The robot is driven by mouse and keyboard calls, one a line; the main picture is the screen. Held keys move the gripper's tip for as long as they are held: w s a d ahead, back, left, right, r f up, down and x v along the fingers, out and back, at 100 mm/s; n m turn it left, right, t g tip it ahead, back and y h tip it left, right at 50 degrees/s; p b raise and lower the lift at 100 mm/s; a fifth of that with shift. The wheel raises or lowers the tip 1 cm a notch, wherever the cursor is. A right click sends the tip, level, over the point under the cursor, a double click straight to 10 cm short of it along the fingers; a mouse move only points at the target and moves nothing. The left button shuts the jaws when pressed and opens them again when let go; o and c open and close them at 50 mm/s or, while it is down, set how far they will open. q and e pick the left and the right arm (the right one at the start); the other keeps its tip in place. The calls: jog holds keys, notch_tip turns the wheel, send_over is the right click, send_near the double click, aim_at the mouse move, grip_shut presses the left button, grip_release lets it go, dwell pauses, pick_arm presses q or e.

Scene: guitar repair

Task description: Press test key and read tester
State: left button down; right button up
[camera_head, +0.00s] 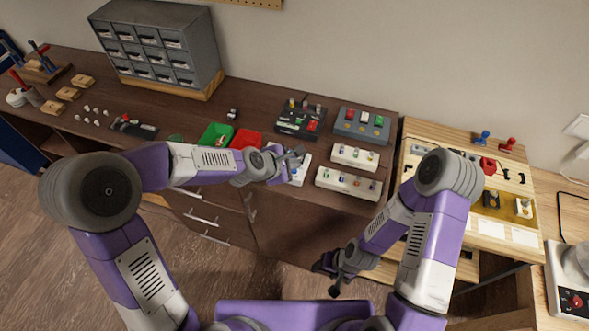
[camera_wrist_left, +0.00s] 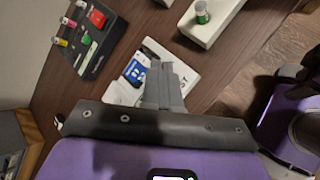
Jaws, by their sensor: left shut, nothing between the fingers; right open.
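A small white device with a blue panel, seemingly the tester (camera_head: 299,176), lies near the front edge of the dark bench. My left gripper (camera_head: 295,157) is shut and empty, over this device and covering part of it. In the left wrist view the fingers (camera_wrist_left: 160,72) reach across the white device (camera_wrist_left: 182,72), hiding its middle; its blue panel shows beside them. I cannot tell whether the fingertips touch a key, and no reading is legible. My right gripper (camera_head: 332,279) is open and empty, low in front of the bench.
A black tray (camera_head: 291,130) with coloured parts and a grey-blue block (camera_head: 352,130) stand behind. White holders (camera_head: 345,184) lie to the right. Green (camera_head: 215,134) and red (camera_head: 246,138) bins sit left. A drawer cabinet (camera_head: 158,45) stands at the back left.

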dwell(0.3)
pick_arm(q)
jog(key=shift+f+b, duration=0.45)
jog(key=shift+b, duration=0.05)
jog(key=shift+f+b, duration=0.4)
dwell(0.5)
jog(key=shift+r, duration=0.15)
jog(key=shift+r+p, duration=0.7)
notch_tip(320, 180, up, 5)
jog(key=p, duration=0.4)
dwell(0.5)
